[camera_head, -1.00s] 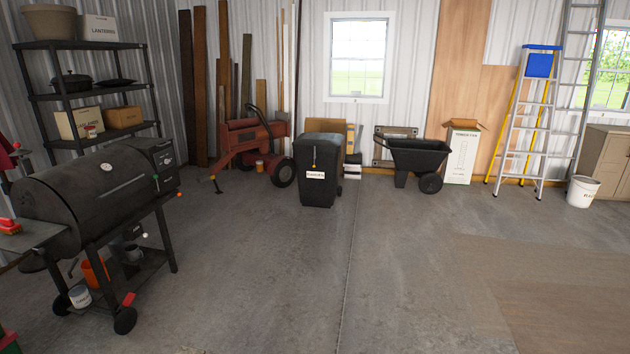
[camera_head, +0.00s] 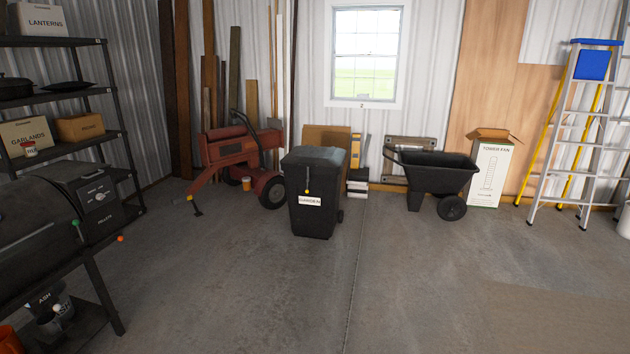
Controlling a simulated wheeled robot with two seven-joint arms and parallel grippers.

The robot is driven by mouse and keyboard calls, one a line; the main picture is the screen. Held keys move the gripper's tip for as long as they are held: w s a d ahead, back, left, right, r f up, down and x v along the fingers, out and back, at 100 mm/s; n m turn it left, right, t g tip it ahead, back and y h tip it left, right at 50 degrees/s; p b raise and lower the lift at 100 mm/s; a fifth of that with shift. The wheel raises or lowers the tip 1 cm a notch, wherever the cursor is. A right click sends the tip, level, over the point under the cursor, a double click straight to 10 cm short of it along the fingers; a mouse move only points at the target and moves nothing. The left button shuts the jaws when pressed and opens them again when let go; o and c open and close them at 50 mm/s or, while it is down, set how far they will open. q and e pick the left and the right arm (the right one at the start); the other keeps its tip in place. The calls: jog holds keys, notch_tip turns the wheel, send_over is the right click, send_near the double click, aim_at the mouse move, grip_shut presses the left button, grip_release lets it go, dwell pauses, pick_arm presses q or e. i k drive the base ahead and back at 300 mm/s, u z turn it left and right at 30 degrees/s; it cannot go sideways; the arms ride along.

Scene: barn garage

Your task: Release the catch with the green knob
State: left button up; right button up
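A small green knob (camera_head: 77,226) shows at the right end of the black barrel grill (camera_head: 28,235), at the left edge of the view. An orange-red knob (camera_head: 120,238) sits lower and to its right. A pale round knob (camera_head: 57,308) shows lower, near a container marked ASH. A black bin (camera_head: 318,215) labelled GARDEN has a yellow knob (camera_head: 307,191) hanging on its front. Which part the green knob works is too small to tell. Neither of my grippers is in view.
A red wheeled machine (camera_head: 235,157) stands left of the bin, and a black wheelbarrow (camera_head: 435,178) to its right. Dark shelves (camera_head: 55,95) stand behind the grill. A tower fan box (camera_head: 489,172) and a stepladder (camera_head: 570,140) stand right. The concrete floor (camera_head: 270,290) ahead is clear.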

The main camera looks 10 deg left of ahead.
aim_at(76, 222)
jog(key=i, duration=1.95)
jog(key=u, duration=3.2)
jog(key=i, duration=0.4)
jog(key=z, duration=0.7)
